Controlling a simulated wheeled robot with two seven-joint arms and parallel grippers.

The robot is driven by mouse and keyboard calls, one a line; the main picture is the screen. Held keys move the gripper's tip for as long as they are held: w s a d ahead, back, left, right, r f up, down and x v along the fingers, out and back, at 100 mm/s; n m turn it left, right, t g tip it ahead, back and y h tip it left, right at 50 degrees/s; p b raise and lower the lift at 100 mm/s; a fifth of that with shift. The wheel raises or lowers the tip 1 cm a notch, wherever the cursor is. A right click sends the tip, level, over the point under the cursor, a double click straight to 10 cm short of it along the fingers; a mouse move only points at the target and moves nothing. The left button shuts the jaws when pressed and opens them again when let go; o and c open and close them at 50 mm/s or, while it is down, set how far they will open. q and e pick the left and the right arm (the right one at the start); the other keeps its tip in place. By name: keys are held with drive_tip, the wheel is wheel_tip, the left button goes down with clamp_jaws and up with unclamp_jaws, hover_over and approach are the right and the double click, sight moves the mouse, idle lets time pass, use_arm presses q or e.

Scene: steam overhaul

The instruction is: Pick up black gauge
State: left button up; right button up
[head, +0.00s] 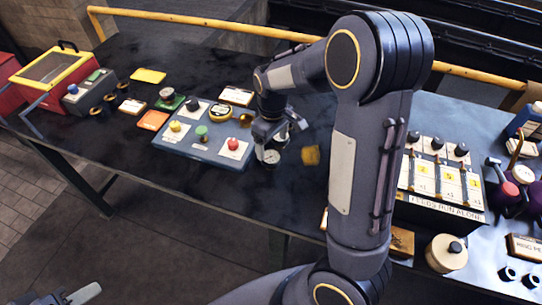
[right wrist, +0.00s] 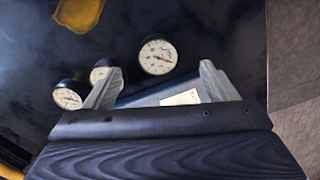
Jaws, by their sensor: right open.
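Several small round gauges with white dials and dark cases are near my right gripper (head: 281,141), so I cannot tell for sure which is the black gauge. In the right wrist view one gauge (right wrist: 157,57) lies face up just beyond the open, empty fingers, roughly between their tips. Two more gauges, one at the far left (right wrist: 67,97) and one partly behind the left finger (right wrist: 100,73), stand beside it. In the head view a gauge dial (head: 270,157) shows just below the gripper; the others are partly hidden by it. My left gripper (head: 84,294) shows only partly at the bottom left, away from the table.
A blue panel (head: 170,146) with coloured knobs lies left of the gauges. A yellow piece (head: 311,156) lies to their right. A lever box (head: 440,208) stands at right, beyond my right arm. The dark tabletop (head: 100,140) is clear at front left.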

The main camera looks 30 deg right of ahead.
sight(271, 156)
drive_tip(key=f, duration=0.2)
drive_tip(key=f+p, duration=0.1)
drive_tip(key=f, duration=0.2)
drive_tip(key=w+f, duration=0.1)
drive_tip(key=f, duration=0.1)
drive_tip(key=shift+f, duration=0.4)
drive_tip(key=c, duration=1.2)
drive_tip(key=shift+o, duration=0.2)
drive_tip(key=shift+r, duration=0.15)
